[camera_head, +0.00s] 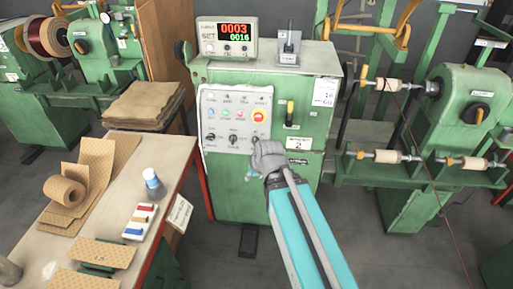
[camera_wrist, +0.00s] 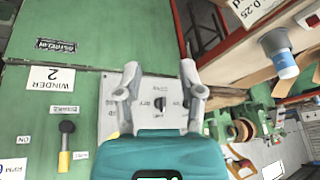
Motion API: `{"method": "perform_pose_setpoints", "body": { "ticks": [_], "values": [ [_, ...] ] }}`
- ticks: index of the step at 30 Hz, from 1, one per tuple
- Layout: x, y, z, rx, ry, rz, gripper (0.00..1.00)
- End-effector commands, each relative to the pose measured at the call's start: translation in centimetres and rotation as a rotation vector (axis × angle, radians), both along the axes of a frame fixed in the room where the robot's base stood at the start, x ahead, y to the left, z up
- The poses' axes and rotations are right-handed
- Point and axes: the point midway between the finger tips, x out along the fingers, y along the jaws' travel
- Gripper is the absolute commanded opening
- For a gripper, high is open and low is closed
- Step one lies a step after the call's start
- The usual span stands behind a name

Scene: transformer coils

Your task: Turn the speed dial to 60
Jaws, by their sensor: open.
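The white control panel (camera_head: 222,106) is on the front of the green winder cabinet. A row of black dials runs along its lower part: a left dial (camera_head: 210,137), a middle dial (camera_head: 233,140) and a right dial (camera_head: 256,141). My gripper (camera_head: 264,152) is at the panel's lower right, close to the right dial. In the wrist view my gripper (camera_wrist: 159,78) is open, with one dark dial (camera_wrist: 159,103) between its spread fingers. The panel appears upside down there. The dial's lettering and pointer setting are too small to read.
A red emergency button (camera_head: 259,116) is above the right dial. A yellow-handled lever (camera_head: 290,112) is right of the panel. The display box (camera_head: 227,37) on top reads 0003 and 0016. A workbench with paper rolls and a bottle (camera_head: 153,183) stands at the left.

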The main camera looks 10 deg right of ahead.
Motion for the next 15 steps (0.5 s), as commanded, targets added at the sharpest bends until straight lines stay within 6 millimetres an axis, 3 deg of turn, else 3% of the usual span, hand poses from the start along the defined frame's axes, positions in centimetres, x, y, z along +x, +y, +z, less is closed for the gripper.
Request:
{"method": "perform_pose_setpoints", "body": {
  "ticks": [1,3,15],
  "values": [
    [1.0,0.6,-1.7,0.013,-0.056,0.018,0.5],
    [2.2,1.4,-2.3,0.031,-0.135,0.038,0.5],
    [8.2,4.6,-4.3,0.096,-0.589,0.09,0.5]
  ]
}}
